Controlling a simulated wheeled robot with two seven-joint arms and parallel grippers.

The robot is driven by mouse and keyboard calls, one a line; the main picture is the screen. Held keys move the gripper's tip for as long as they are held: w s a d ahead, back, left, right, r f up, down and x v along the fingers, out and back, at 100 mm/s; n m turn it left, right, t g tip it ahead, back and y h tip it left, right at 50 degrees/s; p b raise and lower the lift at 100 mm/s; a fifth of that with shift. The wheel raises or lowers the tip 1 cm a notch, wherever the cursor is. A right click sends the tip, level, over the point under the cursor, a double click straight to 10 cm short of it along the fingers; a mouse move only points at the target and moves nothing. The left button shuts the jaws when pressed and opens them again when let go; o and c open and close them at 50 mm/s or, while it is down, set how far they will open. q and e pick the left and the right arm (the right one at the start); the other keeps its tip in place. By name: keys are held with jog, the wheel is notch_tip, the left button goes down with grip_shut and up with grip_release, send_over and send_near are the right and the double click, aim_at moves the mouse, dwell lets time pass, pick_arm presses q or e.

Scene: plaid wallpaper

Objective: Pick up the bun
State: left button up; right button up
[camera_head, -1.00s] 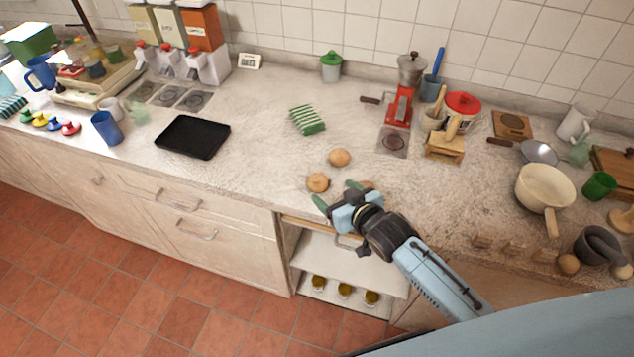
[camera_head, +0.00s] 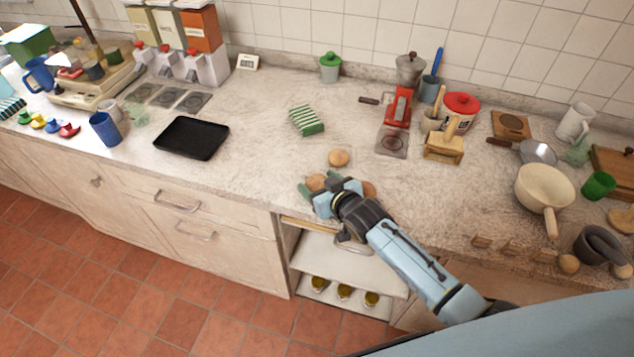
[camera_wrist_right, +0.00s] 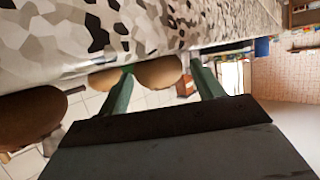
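Three round brown buns lie near the counter's front edge. One bun (camera_head: 316,182) is at my right gripper (camera_head: 320,186), partly hidden by it. In the right wrist view this bun (camera_wrist_right: 158,71) shows between the two green fingers, which are apart; contact cannot be told. A second bun (camera_head: 338,158) lies just behind, clear of the gripper. A third bun (camera_head: 369,190) is just right of the gripper, partly hidden by it; it looks large at the left of the right wrist view (camera_wrist_right: 30,115). My left gripper is not in view.
A black tray (camera_head: 191,138) lies to the left on the counter (camera_head: 260,150). A green striped sponge-like block (camera_head: 306,121) lies behind the buns. A red grinder (camera_head: 399,105), wooden box (camera_head: 444,146) and cream pan (camera_head: 543,188) stand to the right. An open shelf lies below the counter edge.

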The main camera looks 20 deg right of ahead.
jog(key=c, duration=0.8)
